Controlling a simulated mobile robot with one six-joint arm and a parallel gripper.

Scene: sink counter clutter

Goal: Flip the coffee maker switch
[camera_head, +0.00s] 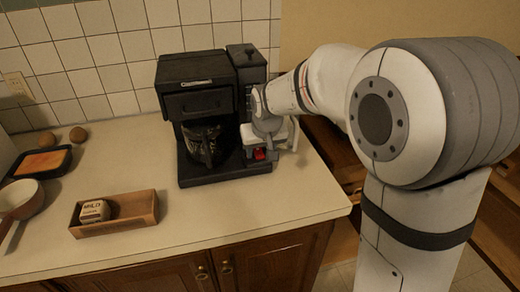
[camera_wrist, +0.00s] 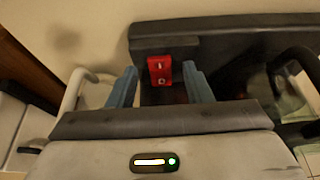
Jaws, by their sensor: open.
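The black coffee maker (camera_head: 212,110) stands on the counter against the tiled wall, with a dark glass carafe (camera_head: 203,145) in it. Its red switch (camera_head: 259,154) is low on the front right of its base. In the wrist view the red switch (camera_wrist: 160,70) lies between and just beyond my two fingertips. My gripper (camera_wrist: 161,85) is open and empty, with a blue-grey finger on each side of the switch. In the head view my gripper (camera_head: 265,140) is at the right side of the coffee maker, partly hiding it. I cannot tell whether a finger touches the switch.
A wooden box (camera_head: 115,213) with a small carton labelled MILD (camera_head: 95,210) is in front on the counter. A pan (camera_head: 20,198), a dark tray (camera_head: 40,162) and two brown round items (camera_head: 78,134) are at left. The counter's right edge (camera_head: 330,180) is close to my arm.

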